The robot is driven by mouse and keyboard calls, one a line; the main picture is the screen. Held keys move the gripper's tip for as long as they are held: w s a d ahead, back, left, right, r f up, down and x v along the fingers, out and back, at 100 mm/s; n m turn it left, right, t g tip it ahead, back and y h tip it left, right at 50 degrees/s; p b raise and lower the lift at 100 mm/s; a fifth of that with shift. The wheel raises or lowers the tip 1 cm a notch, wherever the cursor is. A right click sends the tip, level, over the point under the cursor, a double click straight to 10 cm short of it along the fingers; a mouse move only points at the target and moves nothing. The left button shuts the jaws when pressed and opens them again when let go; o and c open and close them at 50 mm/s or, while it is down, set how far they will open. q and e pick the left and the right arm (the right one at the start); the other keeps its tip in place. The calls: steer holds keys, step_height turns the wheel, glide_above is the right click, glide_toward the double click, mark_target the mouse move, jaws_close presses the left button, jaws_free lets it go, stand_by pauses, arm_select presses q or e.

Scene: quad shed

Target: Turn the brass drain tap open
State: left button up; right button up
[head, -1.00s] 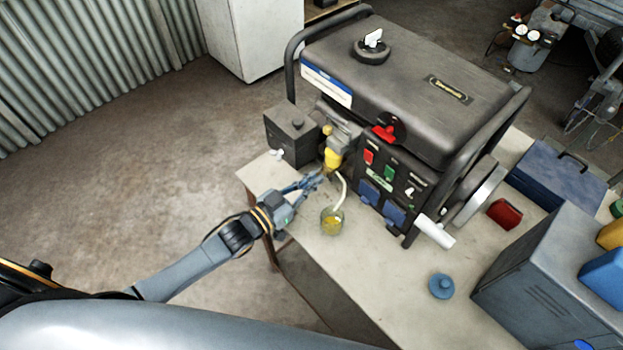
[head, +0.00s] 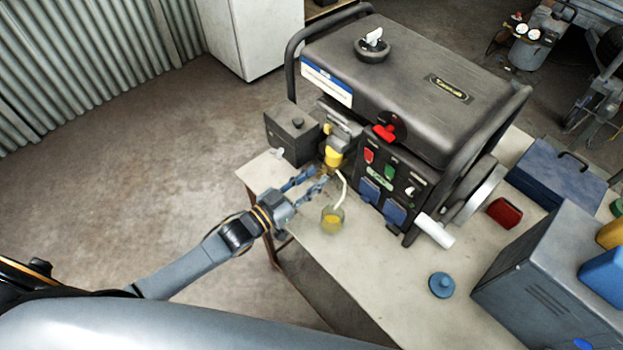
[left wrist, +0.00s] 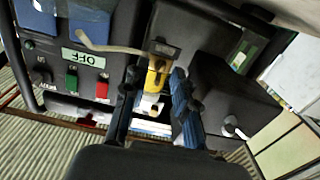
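The brass drain tap (left wrist: 160,48) sits at the yellow bowl (head: 333,157) on the black generator (head: 420,75). A pale hose (head: 343,188) runs from there down to a glass jar (head: 332,220) with yellow liquid. My left gripper (head: 319,176) is open just in front of the tap, at the table's left edge. In the left wrist view, its two blue fingers (left wrist: 156,80) stand apart on either side of the yellow bowl, with nothing held. In the head view the fingers partly hide the tap. I cannot tell whether they touch it. My right gripper is in neither view.
A black box (head: 291,138) stands close behind the gripper. The generator's panel with red and green switches (head: 391,172) is to the right. A blue lid (head: 441,286) lies on the table (head: 370,265), with clear table around it.

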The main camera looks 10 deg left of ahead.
arm_select(q)
steer(key=v, duration=1.2)
steer(key=s+a+f+n+g+y+b, duration=0.1)
steer(key=s+a+f+g+y, duration=0.15)
steer(key=f, duration=0.75)
steer(key=s+a+f+n+g+y, duration=0.1)
steer(key=s+a+f+y, duration=0.25)
steer(key=f, duration=0.65)
steer(key=s+a+f+n+g+y+b, duration=0.1)
steer(key=s+a+f+g+y, duration=0.15)
steer(key=f, duration=0.75)
steer(key=s+d+f+g, duration=0.1)
steer(key=s+f+g, duration=0.3)
steer(key=s+f, duration=0.4)
steer(key=s+d+f+n+g+y+b, duration=0.1)
steer(key=s+f+g, duration=0.3)
steer(key=s, duration=1.2)
step_height(320, 180, down, 5)
steer(key=shift+d+r, duration=0.15)
steer(key=shift+d, duration=0.6)
